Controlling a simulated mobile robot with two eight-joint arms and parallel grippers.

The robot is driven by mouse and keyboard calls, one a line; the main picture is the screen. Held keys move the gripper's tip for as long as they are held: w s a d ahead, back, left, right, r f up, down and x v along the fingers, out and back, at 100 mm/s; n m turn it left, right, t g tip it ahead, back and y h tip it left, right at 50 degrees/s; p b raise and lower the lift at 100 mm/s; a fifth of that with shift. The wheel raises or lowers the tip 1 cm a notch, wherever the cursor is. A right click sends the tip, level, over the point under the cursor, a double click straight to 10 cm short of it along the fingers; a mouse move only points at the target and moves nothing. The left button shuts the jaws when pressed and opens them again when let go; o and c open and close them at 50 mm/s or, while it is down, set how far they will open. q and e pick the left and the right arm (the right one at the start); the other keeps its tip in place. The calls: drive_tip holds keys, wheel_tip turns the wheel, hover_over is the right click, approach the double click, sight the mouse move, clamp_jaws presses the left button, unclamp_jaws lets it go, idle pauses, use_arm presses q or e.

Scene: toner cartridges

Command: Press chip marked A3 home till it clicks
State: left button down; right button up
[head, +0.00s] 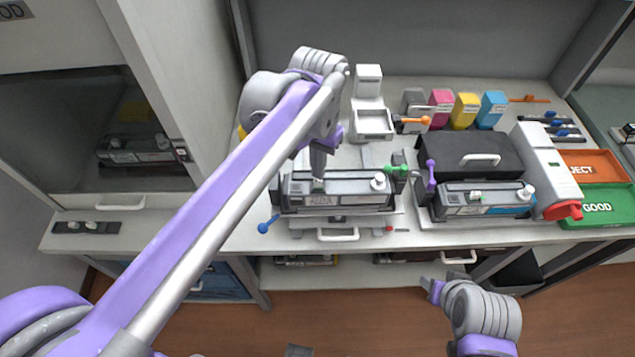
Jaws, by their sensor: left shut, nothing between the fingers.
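A grey toner cartridge (345,187) lies in a holder on the bench, left of centre, with a label on its front. My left gripper (318,184) points straight down at the cartridge's top, left of its middle, with its fingers together and nothing between them. The tips look to be at or just above the surface; I cannot tell if they touch. A chip marked A3 cannot be made out; the fingertips may hide it. My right gripper (432,287) is low in front of the bench, empty as far as I see, its opening unclear.
A second cartridge (485,198) sits in a station with a black box (470,155) behind it. Grey, pink, yellow and blue toner bottles (492,110) stand behind. An orange reject tray (592,170) and green GOOD tray (600,205) lie right. A blue-knobbed lever (264,227) juts out front left.

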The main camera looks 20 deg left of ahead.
sight(317, 182)
use_arm(q)
drive_tip(key=shift+f+b, duration=0.4)
drive_tip(key=shift+f, duration=0.45)
use_arm(e)
drive_tip(key=shift+s+f, duration=0.2)
drive_tip(key=shift+f, duration=0.4)
use_arm(q)
drive_tip(key=shift+r, duration=0.2)
use_arm(e)
drive_tip(key=shift+r, duration=0.15)
use_arm(q)
wheel_tip(317, 182, up, 7)
drive_tip(key=p, duration=0.3)
drive_tip(key=shift+w+f+p, duration=0.1)
drive_tip(key=shift+f+p, duration=0.05)
drive_tip(key=shift+p, duration=0.25)
use_arm(e)
drive_tip(key=r, duration=0.1)
drive_tip(key=w+r, duration=0.1)
drive_tip(key=r, duration=0.1)
drive_tip(key=w+r, duration=0.1)
drive_tip(key=r, duration=0.1)
drive_tip(key=shift+w+r, duration=0.1)
drive_tip(key=shift+w, duration=0.1)
use_arm(q)
drive_tip(key=shift+s, duration=0.2)
